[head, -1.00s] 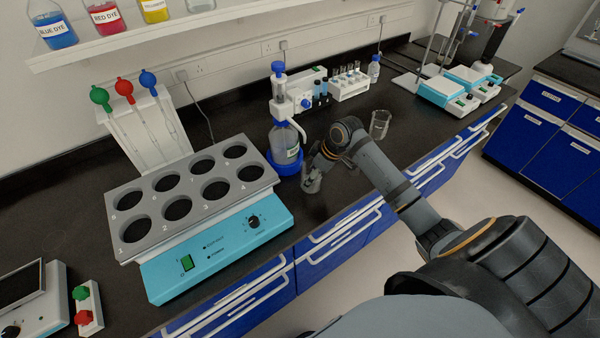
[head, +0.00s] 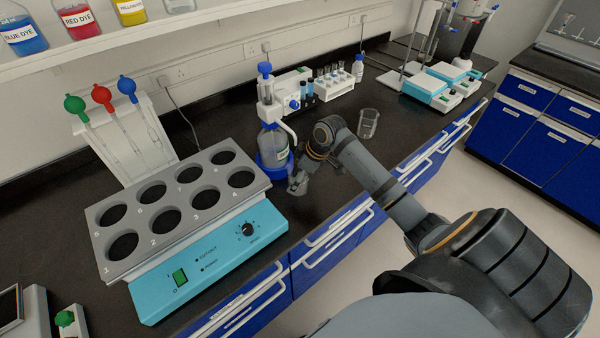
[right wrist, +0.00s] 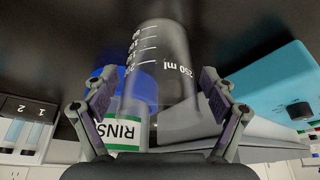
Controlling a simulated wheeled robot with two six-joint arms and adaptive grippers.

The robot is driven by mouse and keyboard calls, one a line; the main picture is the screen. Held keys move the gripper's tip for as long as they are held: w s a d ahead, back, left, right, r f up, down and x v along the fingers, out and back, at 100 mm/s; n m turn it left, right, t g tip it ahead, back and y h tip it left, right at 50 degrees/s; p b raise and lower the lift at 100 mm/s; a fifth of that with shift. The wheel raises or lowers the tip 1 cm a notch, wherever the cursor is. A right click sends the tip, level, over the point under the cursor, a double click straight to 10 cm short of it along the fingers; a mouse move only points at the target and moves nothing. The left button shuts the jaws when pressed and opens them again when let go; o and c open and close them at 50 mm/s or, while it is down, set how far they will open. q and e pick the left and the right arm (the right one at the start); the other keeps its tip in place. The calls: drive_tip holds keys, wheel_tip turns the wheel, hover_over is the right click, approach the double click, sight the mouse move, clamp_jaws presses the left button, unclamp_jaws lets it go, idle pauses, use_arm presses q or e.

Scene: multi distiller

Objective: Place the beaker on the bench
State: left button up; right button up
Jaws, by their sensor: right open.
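A clear 250 ml beaker (right wrist: 165,60) fills the middle of the right wrist view, with white volume marks. In the head view the beaker (head: 300,187) is small and partly hidden by my right gripper (head: 297,180), beside the rinse bottle's blue base. My right gripper (right wrist: 160,110) is open, with one finger on each side of the beaker and visible gaps. The beaker appears to stand on the black bench (head: 330,190), near its front edge. My left gripper is not in view.
The rinse bottle dispenser (head: 273,140) stands close behind the beaker. A blue heating block with several wells (head: 205,255) is to the left. A second beaker (head: 368,123) stands to the right. A tube rack (head: 335,83) is at the back.

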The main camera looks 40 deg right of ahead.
drive_tip(key=v, duration=1.2)
drive_tip(key=shift+b, duration=0.3)
